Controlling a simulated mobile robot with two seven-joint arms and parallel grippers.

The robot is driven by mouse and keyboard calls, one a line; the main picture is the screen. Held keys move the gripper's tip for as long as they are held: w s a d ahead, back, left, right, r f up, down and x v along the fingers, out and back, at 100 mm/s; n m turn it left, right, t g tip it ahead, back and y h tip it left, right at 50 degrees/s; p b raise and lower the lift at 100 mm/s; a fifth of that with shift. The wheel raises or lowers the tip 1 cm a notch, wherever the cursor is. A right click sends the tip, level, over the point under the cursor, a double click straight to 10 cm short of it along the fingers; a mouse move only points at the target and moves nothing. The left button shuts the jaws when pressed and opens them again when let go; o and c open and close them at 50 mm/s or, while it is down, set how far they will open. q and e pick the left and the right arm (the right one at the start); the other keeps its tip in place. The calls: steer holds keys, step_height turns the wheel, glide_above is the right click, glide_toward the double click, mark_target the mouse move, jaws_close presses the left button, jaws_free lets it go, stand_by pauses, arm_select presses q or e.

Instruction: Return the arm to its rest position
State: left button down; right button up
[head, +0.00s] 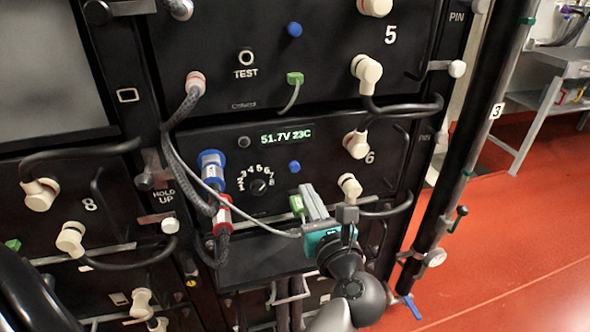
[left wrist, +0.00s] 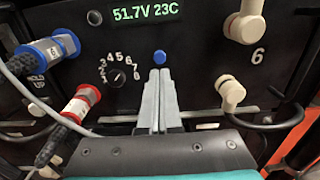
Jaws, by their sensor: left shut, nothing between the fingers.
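My left gripper (head: 308,190) is in front of battery module 6 (head: 335,142), its fingers pointing at the lower middle of the panel. In the left wrist view the two grey fingers (left wrist: 159,76) lie together, shut and empty, with their tips just below a blue button (left wrist: 159,57). I cannot tell whether the tips touch the panel. A green plug (head: 297,203) shows beside the fingers in the head view and is hidden in the left wrist view. My right gripper is in neither view.
A blue connector (head: 212,163) and a red connector (head: 222,210) with cables stand out left of my gripper. Cream elbow plugs (head: 350,187) with black cables are to the right. A black post (head: 470,150) stands beside the rack. Red floor (head: 520,215) is open at right.

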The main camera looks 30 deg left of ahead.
arm_select(q)
steer(key=shift+v, duration=0.8)
steer(key=shift+f, duration=0.1)
